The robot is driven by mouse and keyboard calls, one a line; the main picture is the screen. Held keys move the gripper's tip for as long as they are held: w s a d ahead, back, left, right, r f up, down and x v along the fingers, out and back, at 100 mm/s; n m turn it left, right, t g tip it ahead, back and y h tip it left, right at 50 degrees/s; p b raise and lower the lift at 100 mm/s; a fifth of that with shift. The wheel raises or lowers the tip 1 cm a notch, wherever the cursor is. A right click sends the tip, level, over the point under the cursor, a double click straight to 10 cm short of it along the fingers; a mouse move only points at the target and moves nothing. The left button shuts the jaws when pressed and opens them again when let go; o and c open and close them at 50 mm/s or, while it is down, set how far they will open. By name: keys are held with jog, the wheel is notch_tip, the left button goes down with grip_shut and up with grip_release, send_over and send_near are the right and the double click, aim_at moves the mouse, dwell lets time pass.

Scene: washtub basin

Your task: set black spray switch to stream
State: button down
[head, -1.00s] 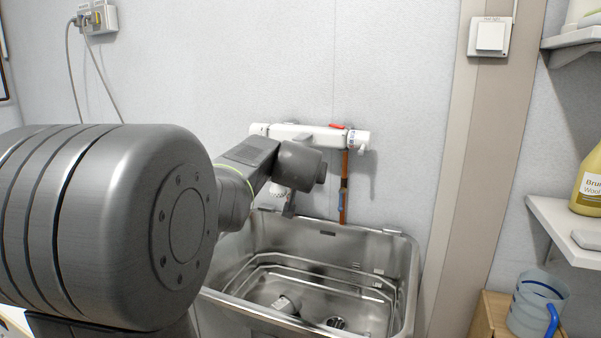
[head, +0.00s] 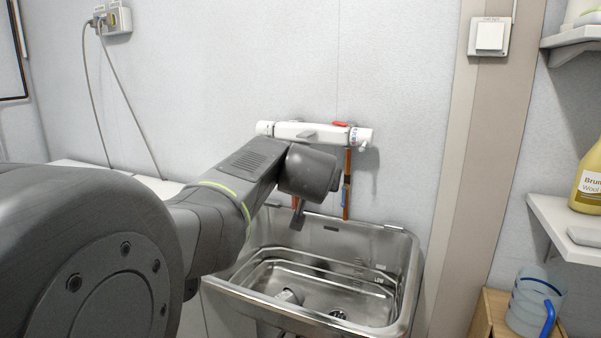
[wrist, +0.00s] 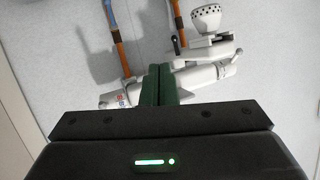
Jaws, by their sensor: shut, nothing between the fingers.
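The black spray switch (wrist: 176,44) appears as a small dark lever beside the white spray head (wrist: 207,18) in the wrist view, which looks turned over. Its exact setting is too small to tell. The spray head joins the white tap body (wrist: 208,72), which is on the wall in the head view (head: 290,130). My gripper (wrist: 158,72) is shut and empty, its green fingers in front of the tap body, below and left of the switch in the picture. In the head view my arm hides the spray head and switch.
The steel basin (head: 400,262) is below the tap, with a small pale object (head: 290,297) in it. Copper pipes (head: 347,180) run down the wall. At right are a shelf (head: 560,222), a yellow bottle (head: 590,178) and a blue-handled jug (head: 530,300).

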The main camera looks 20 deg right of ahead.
jog(key=shift+f+v, duration=0.2)
jog(key=shift+v, duration=0.85)
jog(key=shift+f+v, duration=0.2)
jog(key=shift+v, duration=0.8)
jog(key=w+d+g+y+p, duration=0.1)
jog(key=w+d+p, duration=0.4)
jog(key=w, duration=0.4)
jog(key=shift+w+d+f+m+g+y+p, duration=0.2)
jog(key=shift+w+f+m+g+y+p, duration=0.15)
jog(key=shift+p, duration=0.45)
